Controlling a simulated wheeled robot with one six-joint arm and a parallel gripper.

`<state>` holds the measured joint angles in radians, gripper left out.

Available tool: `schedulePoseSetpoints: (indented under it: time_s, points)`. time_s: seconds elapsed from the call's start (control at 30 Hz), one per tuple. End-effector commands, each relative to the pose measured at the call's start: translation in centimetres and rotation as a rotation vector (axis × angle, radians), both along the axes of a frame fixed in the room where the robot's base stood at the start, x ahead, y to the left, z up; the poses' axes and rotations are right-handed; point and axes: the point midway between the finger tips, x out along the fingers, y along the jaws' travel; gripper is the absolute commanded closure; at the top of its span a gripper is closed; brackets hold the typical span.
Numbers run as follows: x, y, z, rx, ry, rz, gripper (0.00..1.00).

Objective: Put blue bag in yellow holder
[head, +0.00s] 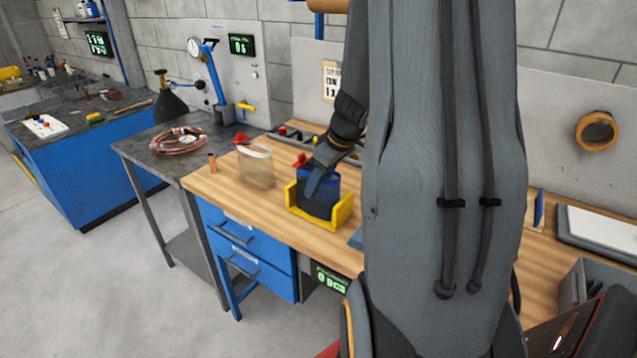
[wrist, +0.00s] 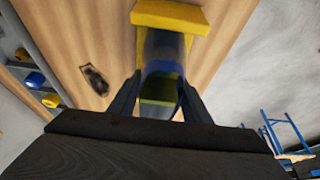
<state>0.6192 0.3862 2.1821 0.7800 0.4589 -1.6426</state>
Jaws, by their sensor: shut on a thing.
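The blue bag (head: 318,198) is dark blue and see-through, and stands upright within the yellow holder (head: 342,216) on the wooden bench. My gripper (head: 318,180) is at the top of the bag, shut on it. In the wrist view, my gripper (wrist: 160,98) has its two fingers on either side of the bag (wrist: 164,68). The yellow holder (wrist: 170,16) shows past the bag there. Whether the bag's bottom rests on the holder's floor is hidden.
A clear bag (head: 257,170) with a white top stands on the wooden bench (head: 235,198) to the left of the holder. A copper coil (head: 178,141) lies on the grey table further left. Red-topped items (head: 300,160) are behind the holder. My arm hides the bench's middle right.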

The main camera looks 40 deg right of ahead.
Motion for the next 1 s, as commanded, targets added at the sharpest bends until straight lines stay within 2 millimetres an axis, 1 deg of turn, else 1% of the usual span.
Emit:
schedulePoseSetpoints:
  time_s: [0.07, 0.1, 0.17, 0.2, 0.47, 0.6, 0.77, 1.0]
  points:
    - [0.0, 0.0, -0.3, 0.0, 0.0, -0.001, 0.9]
    - [0.0, 0.0, -0.2, 0.0, 0.0, -0.001, 0.49]
    - [0.0, 0.0, -0.2, 0.0, 0.0, -0.001, 0.39]
    - [0.0, 0.0, -0.1, 0.0, 0.0, -0.001, 0.37]
    - [0.0, 0.0, -0.1, 0.0, 0.0, -0.001, 0.37]
    - [0.0, 0.0, 0.3, 0.0, 0.0, 0.0, 0.37]
    - [-0.7, -0.4, 2.0, -0.002, -0.004, -0.002, 0.37]
    - [-2.2, -0.9, 5.9, -0.003, -0.004, -0.002, 0.37]
